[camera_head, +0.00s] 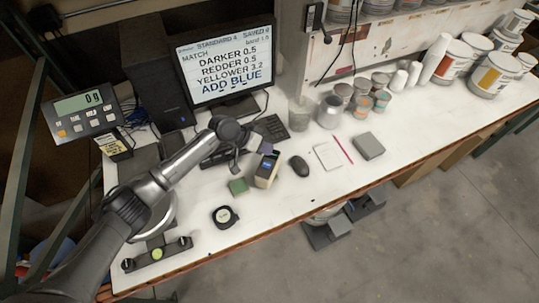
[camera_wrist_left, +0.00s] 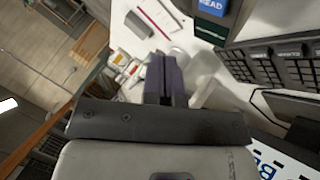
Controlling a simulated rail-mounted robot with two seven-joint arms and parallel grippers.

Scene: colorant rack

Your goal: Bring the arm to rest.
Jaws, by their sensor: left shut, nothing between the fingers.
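My left arm (camera_head: 165,178) reaches in from the left over the white bench. Its gripper (camera_head: 252,143) hangs above the keyboard area, in front of the monitor. In the left wrist view the two dark purple-grey fingers (camera_wrist_left: 165,72) are together with nothing between them. The gripper looks clear of the objects around it, though its exact height above the bench is hard to judge. My right gripper is in neither view.
A handheld reader (camera_head: 266,170), green block (camera_head: 238,186), mouse (camera_head: 299,166) and tape measure (camera_head: 225,216) lie near the gripper. The monitor (camera_head: 224,68) stands behind; a keyboard (camera_wrist_left: 275,68) is close. Cans (camera_head: 361,106) stand farther right.

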